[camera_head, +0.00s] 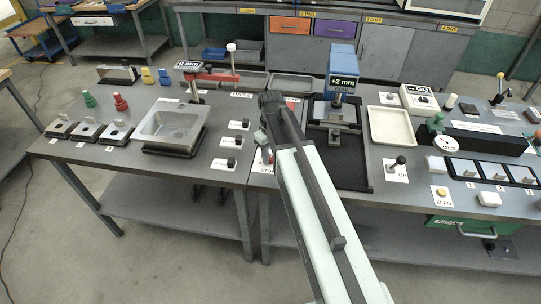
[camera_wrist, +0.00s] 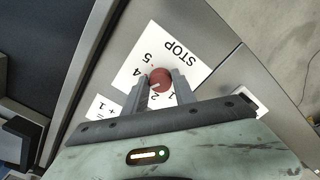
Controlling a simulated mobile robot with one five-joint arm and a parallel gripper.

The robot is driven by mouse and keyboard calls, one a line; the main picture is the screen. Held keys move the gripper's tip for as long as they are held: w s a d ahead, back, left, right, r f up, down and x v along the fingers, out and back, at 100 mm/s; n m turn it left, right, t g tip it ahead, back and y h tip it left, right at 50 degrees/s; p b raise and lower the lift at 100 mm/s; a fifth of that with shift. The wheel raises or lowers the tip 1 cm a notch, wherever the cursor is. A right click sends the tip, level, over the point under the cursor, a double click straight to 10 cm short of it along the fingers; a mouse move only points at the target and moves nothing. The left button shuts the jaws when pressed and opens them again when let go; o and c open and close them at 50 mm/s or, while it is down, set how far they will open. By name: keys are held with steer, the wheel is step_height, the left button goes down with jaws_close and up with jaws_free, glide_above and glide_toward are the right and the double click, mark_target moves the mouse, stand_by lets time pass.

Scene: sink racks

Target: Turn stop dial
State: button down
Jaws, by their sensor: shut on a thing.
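The stop dial (camera_wrist: 160,77) is a small round red knob on a white card (camera_wrist: 178,42) printed STOP, with numbers around the knob. A pale mark shows on the knob's lower left edge in the wrist view. My gripper (camera_wrist: 160,84) has one finger on each side of the knob and is shut on it. In the head view my gripper (camera_head: 264,140) is at the front of the bench's middle section, and my arm and gripper largely hide the dial there.
A blue "+2 mm" gauge unit (camera_head: 343,64) stands right of my arm on a dark base. A metal basin (camera_head: 172,124) and black-knobbed switches (camera_head: 232,162) are to the left. A cream tray (camera_head: 391,126) and a dial indicator (camera_head: 445,144) are farther right.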

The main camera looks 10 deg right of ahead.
mark_target(271, 158)
steer(key=shift+n, duration=0.7)
steer(key=c, duration=1)
jaws_free()
step_height(271, 158, up, 8)
steer(key=p, duration=0.8)
steer(key=shift+f, duration=0.1)
